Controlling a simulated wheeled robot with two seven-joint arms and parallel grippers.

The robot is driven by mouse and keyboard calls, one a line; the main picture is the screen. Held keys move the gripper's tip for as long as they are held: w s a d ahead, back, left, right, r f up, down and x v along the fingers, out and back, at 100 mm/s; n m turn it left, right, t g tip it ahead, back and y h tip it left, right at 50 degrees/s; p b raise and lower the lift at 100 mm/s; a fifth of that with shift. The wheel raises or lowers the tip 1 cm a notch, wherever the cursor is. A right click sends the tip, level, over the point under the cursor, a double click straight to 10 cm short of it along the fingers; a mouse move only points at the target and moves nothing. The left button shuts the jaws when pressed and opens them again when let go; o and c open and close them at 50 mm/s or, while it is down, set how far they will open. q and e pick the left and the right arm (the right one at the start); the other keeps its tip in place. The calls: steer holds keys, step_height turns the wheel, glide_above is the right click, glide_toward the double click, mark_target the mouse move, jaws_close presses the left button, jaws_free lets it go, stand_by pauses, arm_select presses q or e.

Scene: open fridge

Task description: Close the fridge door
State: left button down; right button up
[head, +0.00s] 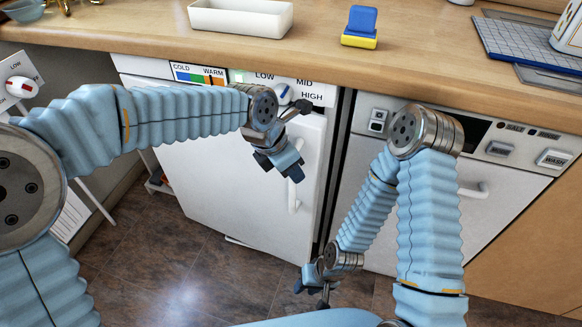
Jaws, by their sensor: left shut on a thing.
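The white fridge door (215,175) stands under the counter, below a control panel (250,82) with a cold-warm scale and a knob. It looks nearly flush with the fridge front, but I cannot tell whether a small gap is left. A white vertical handle (294,195) is on the door's right side. My left gripper (284,172) is at the handle's upper part and shut on it; its fingers hide some of the contact.
A white appliance (400,215) with a handle stands right of the fridge. The wooden counter (330,62) above holds a white tray (240,18), a blue and yellow sponge-like block (360,27) and a blue mat (515,42). The dark tiled floor (190,262) in front looks clear.

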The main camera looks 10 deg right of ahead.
arm_select(q)
steer(key=c, duration=1.1)
jaws_free()
steer(key=shift+s+d, duration=0.25)
steer(key=shift+c, duration=0.2)
steer(key=shift+o, duration=0.4)
steer(key=shift+w+a, duration=0.1)
steer(key=shift+r, duration=0.1)
steer(key=v, duration=1.3)
steer(key=shift+r, duration=0.35)
steer(key=shift+c, duration=0.2)
